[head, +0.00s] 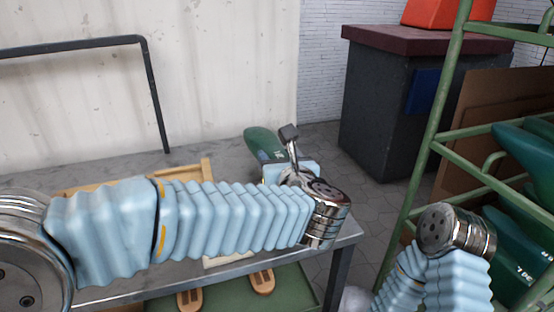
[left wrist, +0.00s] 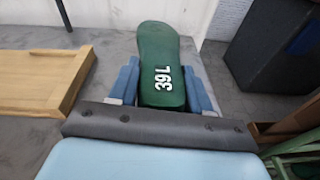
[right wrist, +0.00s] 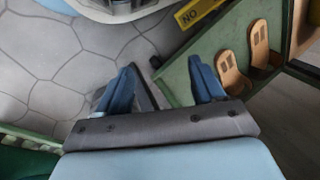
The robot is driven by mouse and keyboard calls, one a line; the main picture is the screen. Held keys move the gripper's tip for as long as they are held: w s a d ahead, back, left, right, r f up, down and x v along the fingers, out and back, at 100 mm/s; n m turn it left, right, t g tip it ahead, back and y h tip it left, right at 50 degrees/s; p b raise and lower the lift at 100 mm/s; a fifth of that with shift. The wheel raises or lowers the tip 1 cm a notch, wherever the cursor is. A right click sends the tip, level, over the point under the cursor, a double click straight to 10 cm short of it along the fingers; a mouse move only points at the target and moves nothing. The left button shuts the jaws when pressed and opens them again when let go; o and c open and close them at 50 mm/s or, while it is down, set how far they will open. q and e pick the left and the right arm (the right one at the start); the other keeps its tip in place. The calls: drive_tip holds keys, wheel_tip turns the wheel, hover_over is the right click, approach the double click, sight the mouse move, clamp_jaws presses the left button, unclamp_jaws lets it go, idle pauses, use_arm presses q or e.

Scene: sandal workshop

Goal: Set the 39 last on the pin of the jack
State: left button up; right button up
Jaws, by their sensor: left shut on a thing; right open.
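The 39 last (head: 262,143) is dark green. In the head view the last shows beyond my left wrist, above the bench's far right part. My right gripper (right wrist: 162,82) is open and empty, low by the bench's lower green shelf. Its fingers are out of sight in the head view. I cannot make out the jack or its pin for certain; my left arm hides much of the bench.
The grey bench (head: 345,236) has a wooden tray (left wrist: 35,85) on it. Wooden sandal soles (head: 263,281) lie on its lower shelf (head: 290,292). A green rack (head: 432,140) with several green lasts (head: 525,165) stands right. A dark cabinet (head: 380,110) stands behind.

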use_arm(q)
drive_tip(key=o, duration=1.1)
drive_tip(key=shift+f, duration=0.1)
